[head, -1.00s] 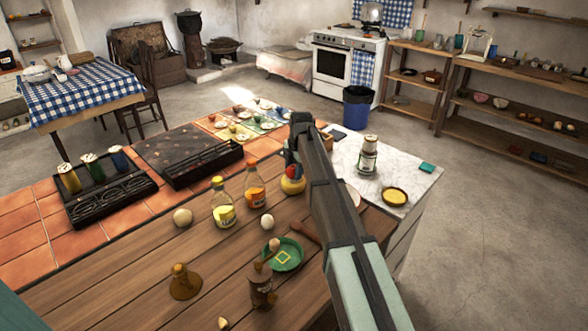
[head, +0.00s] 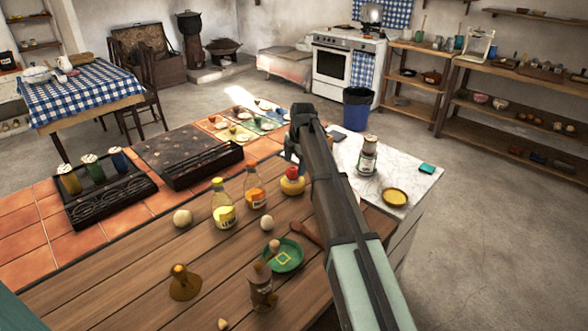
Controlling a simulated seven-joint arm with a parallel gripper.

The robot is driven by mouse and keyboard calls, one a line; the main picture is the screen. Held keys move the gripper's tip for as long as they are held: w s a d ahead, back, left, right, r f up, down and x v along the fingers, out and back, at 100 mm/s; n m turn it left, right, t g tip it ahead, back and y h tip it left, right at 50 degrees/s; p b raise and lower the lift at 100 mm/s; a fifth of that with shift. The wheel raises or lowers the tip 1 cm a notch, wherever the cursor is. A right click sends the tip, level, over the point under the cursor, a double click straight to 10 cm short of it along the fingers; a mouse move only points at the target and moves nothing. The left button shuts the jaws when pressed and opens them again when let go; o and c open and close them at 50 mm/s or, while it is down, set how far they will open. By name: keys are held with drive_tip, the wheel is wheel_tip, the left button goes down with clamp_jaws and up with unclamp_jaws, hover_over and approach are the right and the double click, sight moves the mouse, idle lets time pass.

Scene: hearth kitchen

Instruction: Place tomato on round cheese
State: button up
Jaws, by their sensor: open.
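The red tomato (head: 292,172) sits on top of the yellow round cheese (head: 292,187) on the wooden counter, beside the orange-capped bottle. My gripper (head: 293,155) is open, just above and behind the tomato in the picture. It looks apart from the tomato, with nothing seen between its fingers. The fingers are small and partly hidden by my dark arm.
A lemon-yellow bottle (head: 223,208) and an orange-capped bottle (head: 255,190) stand left of the cheese. A green plate (head: 284,256), an egg (head: 267,223) and a brown pepper mill (head: 262,288) are nearer. A jar (head: 367,158) stands on the marble at right.

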wheel_tip(320, 180, up, 8)
drive_tip(key=s, duration=0.1)
drive_tip(key=shift+s+d, duration=0.15)
drive_tip(key=shift+d, duration=0.3)
